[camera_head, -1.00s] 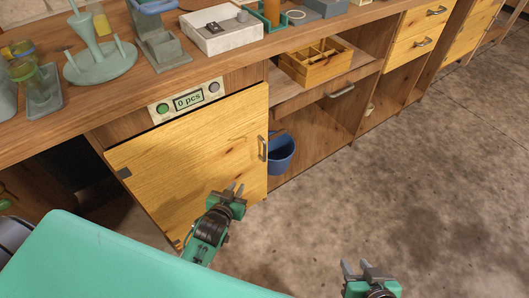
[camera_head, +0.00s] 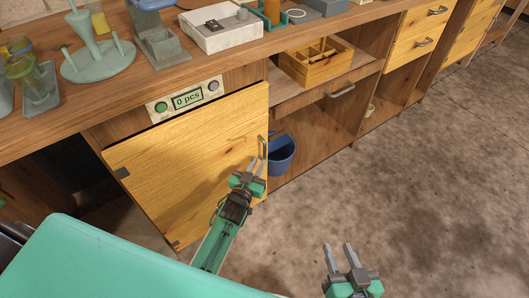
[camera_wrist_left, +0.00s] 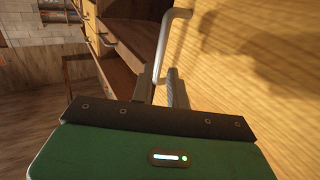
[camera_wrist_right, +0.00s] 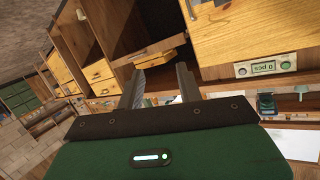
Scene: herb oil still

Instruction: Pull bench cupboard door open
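The cupboard door (camera_head: 185,160) is a pale wooden panel under the bench top; I cannot tell whether it is fully closed. Its grey bar handle (camera_head: 262,147) is at the right edge. My left gripper (camera_head: 257,164) is in front of the door, its fingers parted and its tips at the handle's lower part. In the left wrist view the handle (camera_wrist_left: 165,40) rises just beyond the fingertips (camera_wrist_left: 163,82); whether it sits between them is unclear. My right gripper (camera_head: 339,254) is open and empty over the floor, well away from the door.
A blue bucket (camera_head: 281,155) stands in the open bay right of the door. A "0 pcs" panel (camera_head: 187,99) is above the door. The floor (camera_head: 420,180) is clear.

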